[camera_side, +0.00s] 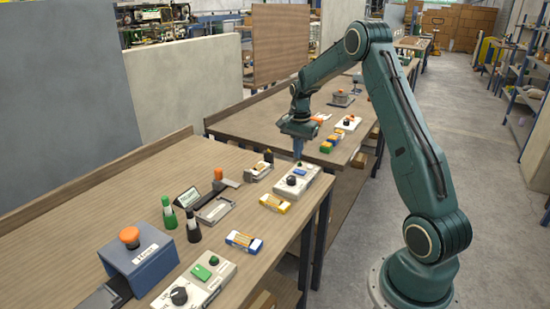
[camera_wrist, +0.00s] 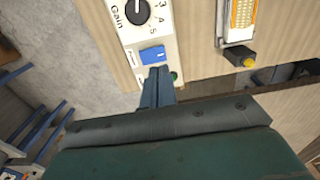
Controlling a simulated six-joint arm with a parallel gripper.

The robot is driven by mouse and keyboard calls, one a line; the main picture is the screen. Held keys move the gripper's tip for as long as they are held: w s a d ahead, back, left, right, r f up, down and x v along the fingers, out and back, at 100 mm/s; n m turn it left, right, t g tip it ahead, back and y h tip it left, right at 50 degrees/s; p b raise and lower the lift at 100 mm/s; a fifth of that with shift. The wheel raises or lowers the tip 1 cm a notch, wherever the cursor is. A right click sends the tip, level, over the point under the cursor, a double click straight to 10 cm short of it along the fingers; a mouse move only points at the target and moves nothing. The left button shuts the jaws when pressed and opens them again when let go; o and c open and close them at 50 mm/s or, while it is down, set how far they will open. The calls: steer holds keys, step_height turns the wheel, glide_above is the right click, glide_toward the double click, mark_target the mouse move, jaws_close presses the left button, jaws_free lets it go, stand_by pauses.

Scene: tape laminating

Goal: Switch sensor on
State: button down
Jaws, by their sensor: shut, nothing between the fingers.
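The sensor box (camera_side: 312,182) is a pale panel near the table's right edge in the side view, with a black knob, a blue switch and a green lamp. In the wrist view, the panel (camera_wrist: 163,22) shows the "Gain" knob (camera_wrist: 138,12) and the blue rocker switch (camera_wrist: 152,54). The green lamp (camera_wrist: 174,76) is partly hidden by the fingers. My gripper (camera_side: 298,158) is shut and empty, pointing down over the lamp end of the box. In the wrist view, its fingertips (camera_wrist: 159,70) appear just below the blue switch; I cannot tell whether they touch the panel.
A similar box with a green switch (camera_side: 201,272) lies at the front. A blue box with an orange button (camera_side: 140,258) stands left. Small packs (camera_side: 274,203) lie beside the sensor box. A device with a yellow-tipped connector (camera_wrist: 240,57) lies right in the wrist view.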

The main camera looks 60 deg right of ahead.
mark_target(298, 170)
steer(key=shift+f, duration=2.3)
steer(key=shift+f, duration=0.2)
steer(key=shift+s, duration=0.1)
steer(key=shift+s+r, duration=0.25)
steer(key=shift+s, duration=0.35)
steer(key=shift+r, duration=0.1)
